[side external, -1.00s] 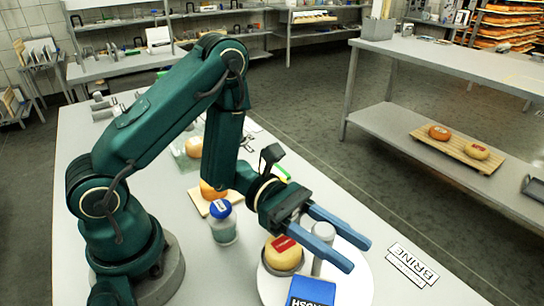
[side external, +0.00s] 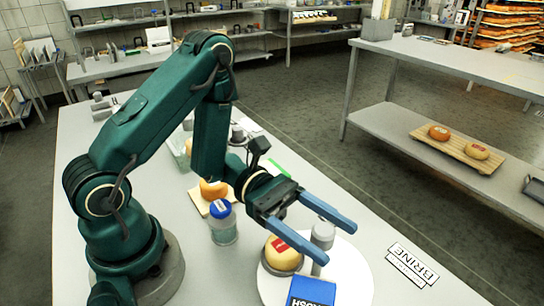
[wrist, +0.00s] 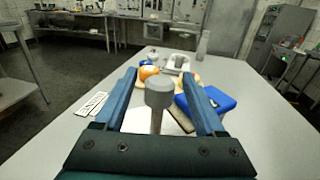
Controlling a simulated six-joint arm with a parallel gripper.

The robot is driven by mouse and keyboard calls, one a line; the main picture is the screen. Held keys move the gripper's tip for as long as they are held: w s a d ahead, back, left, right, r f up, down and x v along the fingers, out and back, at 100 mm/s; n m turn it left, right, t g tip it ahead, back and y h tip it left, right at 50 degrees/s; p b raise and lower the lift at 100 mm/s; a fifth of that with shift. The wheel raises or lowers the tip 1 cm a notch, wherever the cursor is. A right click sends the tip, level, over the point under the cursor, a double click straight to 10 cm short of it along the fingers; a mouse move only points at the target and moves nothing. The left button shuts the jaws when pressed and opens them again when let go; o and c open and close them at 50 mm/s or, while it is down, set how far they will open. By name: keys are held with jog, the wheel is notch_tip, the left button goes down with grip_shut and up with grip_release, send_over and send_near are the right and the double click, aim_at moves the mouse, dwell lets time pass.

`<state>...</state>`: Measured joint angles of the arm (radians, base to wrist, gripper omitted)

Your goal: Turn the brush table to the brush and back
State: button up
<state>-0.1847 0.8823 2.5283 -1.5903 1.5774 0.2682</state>
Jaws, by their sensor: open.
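The brush table (side external: 358,278) is a white round disc at the front of the bench. A yellow cheese wheel (side external: 284,258) with a red label sits on it in a grey holder. A grey upright post (side external: 322,240) with a wider round top stands beside the cheese. The blue brush block (side external: 312,291) is at the bottom edge, partly cut off. It also shows in the wrist view (wrist: 212,99). My gripper (side external: 338,244) is open and empty above the disc. In the wrist view the post top (wrist: 159,92) appears between its fingers; contact is not visible.
A blue-lidded jar (side external: 223,225) and an orange cheese on a board (side external: 217,208) stand left of the disc. BRINE signs (side external: 412,265) lie to the right. The bench between the signs and the disc is clear.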

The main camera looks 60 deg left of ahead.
jog(key=shift+v, duration=1.15)
jog(key=shift+w+r+m, duration=0.1)
jog(key=shift+r+m, duration=0.05)
jog(key=shift+m, duration=0.15)
jog(key=c, duration=0.9)
jog(key=shift+w+d+r+m+g, duration=0.15)
jog(key=shift+r+m+g, duration=0.2)
jog(key=shift+m+g, duration=0.25)
grip_shut()
jog(key=r+m+g, duration=0.1)
jog(key=m, duration=0.1)
jog(key=r+m+g, duration=0.1)
jog(key=m+g, duration=0.1)
jog(key=r+m+g, duration=0.1)
jog(key=m+g, duration=0.1)
jog(key=shift+w+d+r+m, duration=0.2)
jog(key=shift+d+m, duration=0.1)
jog(key=shift+m, duration=0.1)
jog(key=w+a+f+m+g+y, duration=0.1)
jog(key=w+a+f+m+y, duration=0.2)
jog(key=w+a+m+y, duration=0.4)
jog(key=w+a+y, duration=0.1)
jog(key=a+y, duration=0.5)
jog(key=y, duration=0.2)
jog(key=shift+w+f+g+y, duration=0.2)
jog(key=shift+f+g+y, duration=0.1)
jog(key=shift+y, duration=0.1)
